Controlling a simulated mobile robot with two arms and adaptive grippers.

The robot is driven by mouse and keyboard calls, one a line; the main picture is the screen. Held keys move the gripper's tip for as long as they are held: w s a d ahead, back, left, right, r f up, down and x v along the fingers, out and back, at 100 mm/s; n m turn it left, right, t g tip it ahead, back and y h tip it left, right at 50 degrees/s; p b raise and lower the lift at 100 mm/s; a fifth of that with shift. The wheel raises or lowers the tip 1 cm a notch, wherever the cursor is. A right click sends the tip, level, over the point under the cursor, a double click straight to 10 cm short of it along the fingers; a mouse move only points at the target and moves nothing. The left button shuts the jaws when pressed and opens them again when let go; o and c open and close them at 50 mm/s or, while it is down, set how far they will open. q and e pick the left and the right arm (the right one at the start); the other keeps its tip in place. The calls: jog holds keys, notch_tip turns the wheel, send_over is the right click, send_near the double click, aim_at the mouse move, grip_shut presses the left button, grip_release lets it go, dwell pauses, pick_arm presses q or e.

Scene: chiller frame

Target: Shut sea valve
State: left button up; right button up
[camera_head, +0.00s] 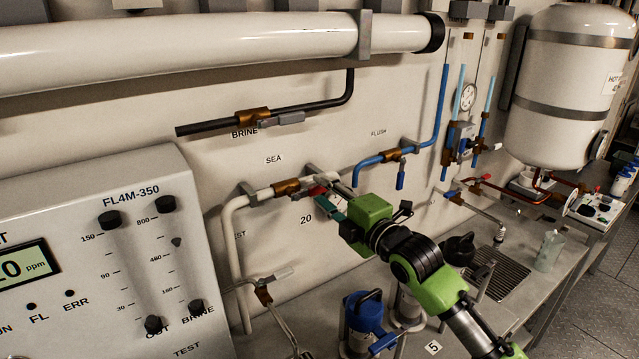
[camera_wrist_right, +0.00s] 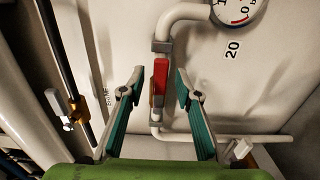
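The sea valve is a brass body (camera_head: 287,187) on a white pipe, just under the SEA label in the head view. Its red handle (camera_head: 317,191) is partly hidden by my right gripper (camera_head: 328,196). In the right wrist view the red handle (camera_wrist_right: 160,78) stands between the two teal fingers of my right gripper (camera_wrist_right: 158,88). The fingers are spread, with a gap on each side of the handle, and I see no contact. The handle looks in line with the white pipe behind it. My left gripper is not in view.
The brine valve (camera_head: 253,117) on a black pipe is above, and the flush valve (camera_head: 391,155) on a blue pipe is to the right. A gauge (camera_wrist_right: 238,8) is close by in the wrist view. A blue-topped canister (camera_head: 364,318) stands below my right arm.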

jog(key=shift+x, duration=0.9)
jog(key=shift+w+a, duration=0.15)
jog(key=shift+w, duration=0.1)
grip_shut()
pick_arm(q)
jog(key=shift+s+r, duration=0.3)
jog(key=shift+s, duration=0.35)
